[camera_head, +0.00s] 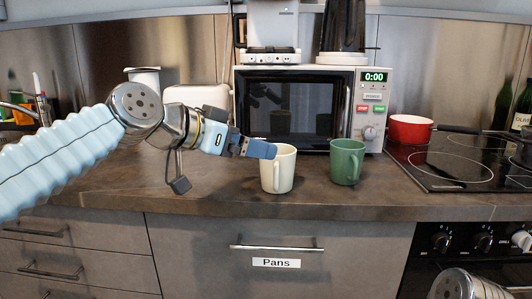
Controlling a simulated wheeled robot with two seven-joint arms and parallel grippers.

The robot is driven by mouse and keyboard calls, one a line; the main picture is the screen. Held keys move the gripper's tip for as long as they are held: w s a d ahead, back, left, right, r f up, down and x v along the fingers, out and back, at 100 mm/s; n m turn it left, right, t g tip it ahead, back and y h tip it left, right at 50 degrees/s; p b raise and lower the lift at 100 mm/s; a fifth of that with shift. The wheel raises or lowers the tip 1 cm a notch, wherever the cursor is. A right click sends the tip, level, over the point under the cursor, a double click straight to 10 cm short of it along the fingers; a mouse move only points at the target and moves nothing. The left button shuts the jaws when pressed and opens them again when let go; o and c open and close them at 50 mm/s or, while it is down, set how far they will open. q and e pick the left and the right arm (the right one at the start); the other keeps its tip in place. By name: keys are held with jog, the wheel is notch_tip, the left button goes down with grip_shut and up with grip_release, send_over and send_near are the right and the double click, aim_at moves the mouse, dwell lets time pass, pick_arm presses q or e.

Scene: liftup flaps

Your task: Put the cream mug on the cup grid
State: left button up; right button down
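The cream mug (283,170) stands upright on the countertop in front of the microwave, its handle toward me. My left gripper (266,150) reaches in from the left, its fingertips at the mug's upper left rim. I cannot tell whether they touch the mug or how far apart they are. A white coffee machine (272,26) stands on top of the microwave; the tray at its base (270,56) looks like the cup grid. My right gripper is not in view; only part of my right arm shows at the bottom right.
A green mug (346,163) stands close to the right of the cream mug. The microwave (374,107) is behind both. A red pan (410,129) sits on the black hob at the right. The counter (210,190) left of the mug is clear below my arm.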

pick_arm(q)
jog(key=v, duration=0.5)
jog(key=p+x, duration=0.1)
jog(key=x, duration=1.3)
jog(key=shift+a, duration=0.1)
jog(key=shift+s, duration=0.1)
jog(key=shift+c, duration=0.3)
jog(key=c, duration=1.1)
